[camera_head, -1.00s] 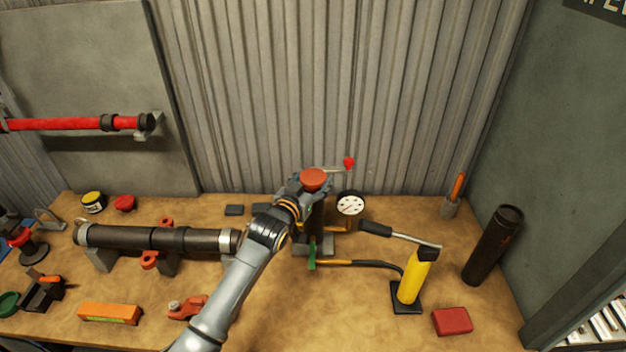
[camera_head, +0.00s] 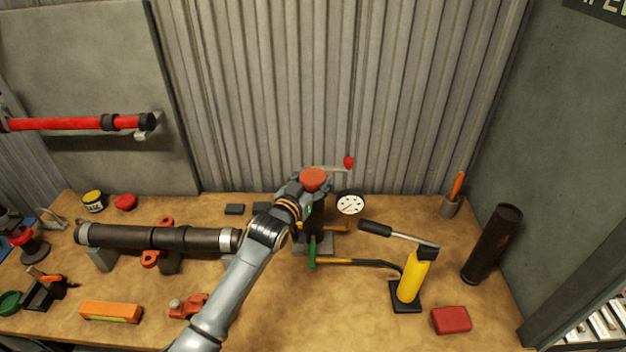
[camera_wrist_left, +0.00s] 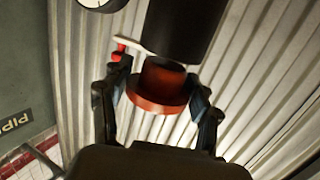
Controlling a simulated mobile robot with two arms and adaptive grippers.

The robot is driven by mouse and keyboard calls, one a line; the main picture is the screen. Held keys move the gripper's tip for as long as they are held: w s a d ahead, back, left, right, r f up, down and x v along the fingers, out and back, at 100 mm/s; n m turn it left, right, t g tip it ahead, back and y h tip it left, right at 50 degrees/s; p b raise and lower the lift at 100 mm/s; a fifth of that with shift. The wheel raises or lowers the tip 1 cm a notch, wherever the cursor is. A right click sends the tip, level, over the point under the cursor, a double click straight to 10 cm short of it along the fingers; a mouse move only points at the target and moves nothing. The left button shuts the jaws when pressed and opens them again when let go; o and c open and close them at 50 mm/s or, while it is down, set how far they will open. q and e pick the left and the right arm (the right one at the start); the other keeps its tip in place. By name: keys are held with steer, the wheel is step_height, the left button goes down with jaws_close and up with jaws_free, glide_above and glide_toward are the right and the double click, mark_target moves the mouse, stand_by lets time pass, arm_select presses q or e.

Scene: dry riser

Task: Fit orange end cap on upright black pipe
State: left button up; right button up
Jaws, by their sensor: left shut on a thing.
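The orange end cap (camera_head: 313,178) is a round orange-red disc, face up, above the workbench. It also shows in the left wrist view (camera_wrist_left: 158,100), with its narrower brown-red neck towards the pipe. My left gripper (camera_head: 306,188) is shut on the cap, one finger on each side of its rim in the wrist view (camera_wrist_left: 158,92). The upright black pipe (camera_wrist_left: 182,28) is lined up with the neck, whose end meets or overlaps the pipe's edge. I cannot tell whether it is inside. In the head view my arm and the cap partly hide the pipe (camera_head: 317,226). My right gripper is not in view.
A dial gauge (camera_head: 350,203) and a red-knobbed lever (camera_head: 348,162) stand close to the pipe. A horizontal black pipe (camera_head: 160,238) lies left. The front middle of the bench (camera_head: 310,310) is clear.

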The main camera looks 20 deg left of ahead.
arm_select(q)
steer(key=shift+r, duration=0.1)
stand_by(0.3)
steer(key=shift+f+b, duration=1.05)
steer(key=shift+f, duration=0.85)
steer(key=o, duration=1.4)
glide_toward(313, 191)
steer(key=shift+a+f, duration=0.2)
steer(key=shift+f, duration=0.25)
steer(key=shift+a+f, duration=0.25)
steer(key=shift+f, duration=0.2)
